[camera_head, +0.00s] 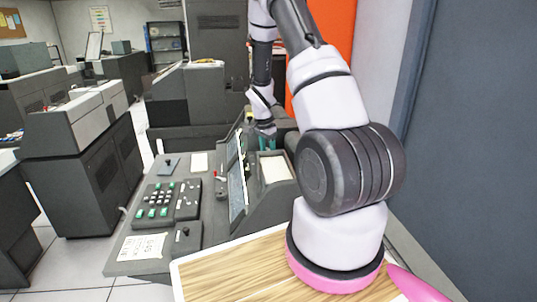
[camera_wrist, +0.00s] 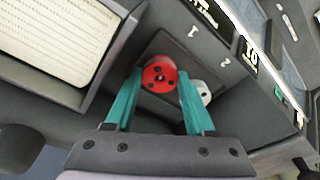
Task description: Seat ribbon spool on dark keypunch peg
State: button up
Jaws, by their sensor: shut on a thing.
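No bare peg shows, and I cannot tell whether the spool touches one. In the head view my gripper (camera_head: 267,143) is low over the far part of the dark keypunch (camera_head: 262,213); the spool does not show there.
A pale grey disc (camera_wrist: 204,91) is partly hidden by the right finger, close to the spool. Marks "1" and "2" lie beyond. A tray of printed cards (camera_wrist: 45,35) is at the left. A raised screen panel (camera_head: 236,178) stands beside the arm.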

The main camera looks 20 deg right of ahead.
jog(key=o, duration=1.6)
jog(key=shift+r, duration=4.5)
